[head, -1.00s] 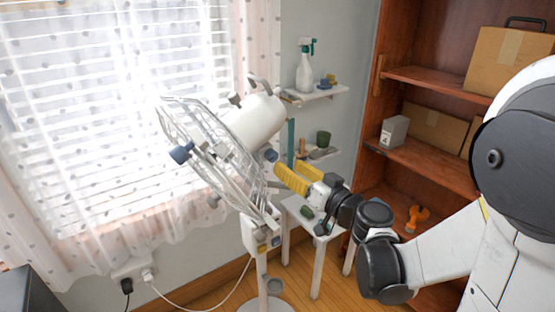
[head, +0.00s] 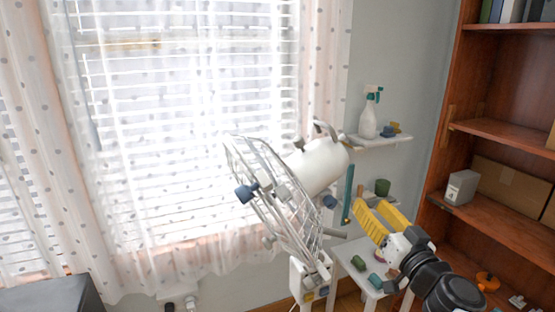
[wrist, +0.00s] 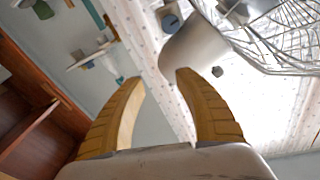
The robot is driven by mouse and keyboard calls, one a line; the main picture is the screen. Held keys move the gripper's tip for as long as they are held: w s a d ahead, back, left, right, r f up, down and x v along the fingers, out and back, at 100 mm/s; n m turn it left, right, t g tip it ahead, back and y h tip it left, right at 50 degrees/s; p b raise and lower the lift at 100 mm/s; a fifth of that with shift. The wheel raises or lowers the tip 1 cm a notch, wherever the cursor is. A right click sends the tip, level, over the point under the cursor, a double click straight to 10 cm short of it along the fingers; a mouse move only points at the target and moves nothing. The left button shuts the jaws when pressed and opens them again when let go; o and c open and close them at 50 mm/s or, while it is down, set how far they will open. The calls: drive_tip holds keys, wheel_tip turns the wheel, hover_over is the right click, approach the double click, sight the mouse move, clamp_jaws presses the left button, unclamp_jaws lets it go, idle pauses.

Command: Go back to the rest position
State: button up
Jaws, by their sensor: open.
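My gripper (head: 371,204), with yellow fingers, is open and empty. In the head view it is at the lower right, right of and a little below the white motor housing of the fan (head: 318,167). The wire cage (head: 268,197) of the fan faces left toward the window. In the wrist view the two fingers (wrist: 160,77) are spread with nothing between them. The fan's housing (wrist: 198,50) shows beyond the right finger there, apart from it as far as I can tell.
A small white table (head: 350,258) with small items stands below my gripper. A wall shelf (head: 380,141) holds a spray bottle (head: 369,112). A wooden bookcase (head: 487,135) with boxes is at the right. A curtained window (head: 180,130) fills the left.

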drive_tip(key=s+d+m+g+h, duration=0.4)
drive_tip(key=s+d+h, duration=0.1)
drive_tip(key=h, duration=0.3)
drive_tip(key=s+a+f+n+g+y, duration=0.4)
drive_tip(key=s+a+f+g, duration=0.4)
drive_tip(key=s+a+f, duration=0.3)
drive_tip(key=s+f, duration=0.1)
drive_tip(key=s, duration=0.2)
drive_tip(key=shift+s+a+n+y, duration=0.25)
drive_tip(key=shift+s+n+y, duration=0.05)
drive_tip(key=shift+s, duration=0.1)
